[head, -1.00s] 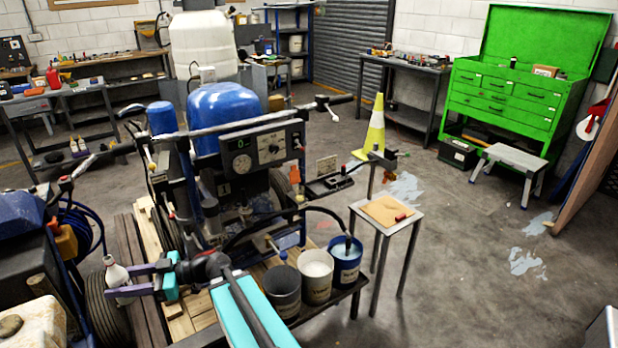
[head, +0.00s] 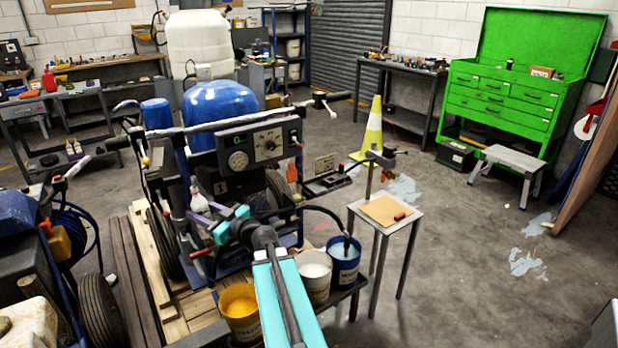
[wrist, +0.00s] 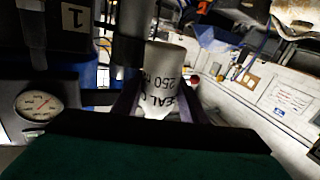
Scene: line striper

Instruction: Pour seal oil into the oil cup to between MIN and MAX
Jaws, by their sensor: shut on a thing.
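The white seal oil bottle (head: 199,203) is held in front of the line striper, left of its control panel, with its narrow top pointing up and leaning slightly. My gripper (head: 208,215) is shut on its body. In the wrist view the bottle (wrist: 160,85) sits between the two dark fingers (wrist: 158,108), and its printing, "SEAL" and "250", reads upside down. The line striper (head: 220,105) has a blue tank and a gauge. I cannot make out the oil cup or its MIN and MAX marks in either view.
A yellow paint bucket (head: 240,312), a white bucket (head: 314,275) and a blue bucket (head: 343,262) stand below my arm. A small table (head: 388,212) is to the right. In the wrist view a round gauge (wrist: 39,102) is close at left. Open floor lies at right.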

